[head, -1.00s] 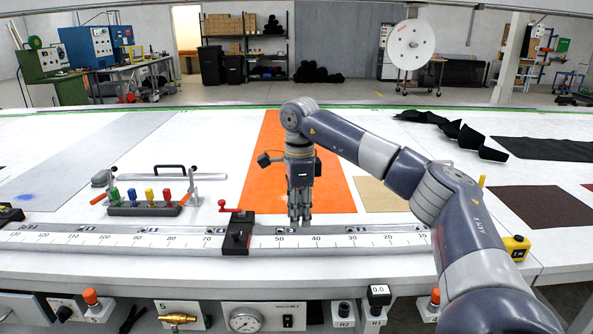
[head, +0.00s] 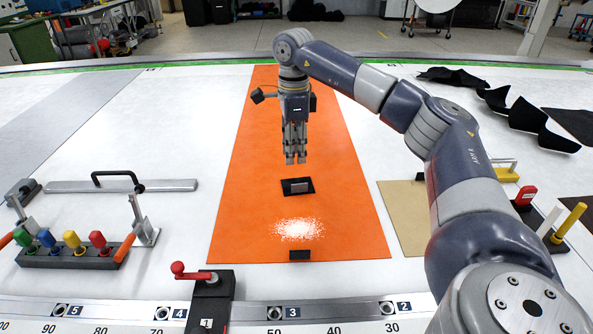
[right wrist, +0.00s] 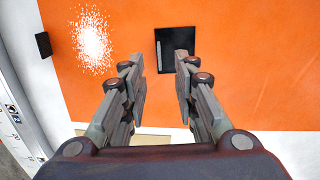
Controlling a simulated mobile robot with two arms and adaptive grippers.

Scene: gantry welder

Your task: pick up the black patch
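A black patch (head: 284,188) lies on the orange sheet (head: 345,180) in the head view, with a small grey block-like piece on it. In the right wrist view the black patch (right wrist: 174,42) is a dark rectangle with a pale strip along its left side. My right gripper (head: 295,161) points down above the orange sheet, just beyond the patch in the head view. In the right wrist view its fingers (right wrist: 160,61) are apart with nothing between them, and the right fingertip overlaps the patch's lower edge. My left gripper is out of view.
A smaller black piece (head: 300,255) lies at the orange sheet's near edge, by a white speckled patch (head: 298,229). A red-knobbed stop (head: 212,300) sits on the ruler rail. Colored-knob clamps (head: 68,255) stand left, a tan sheet (head: 403,225) right.

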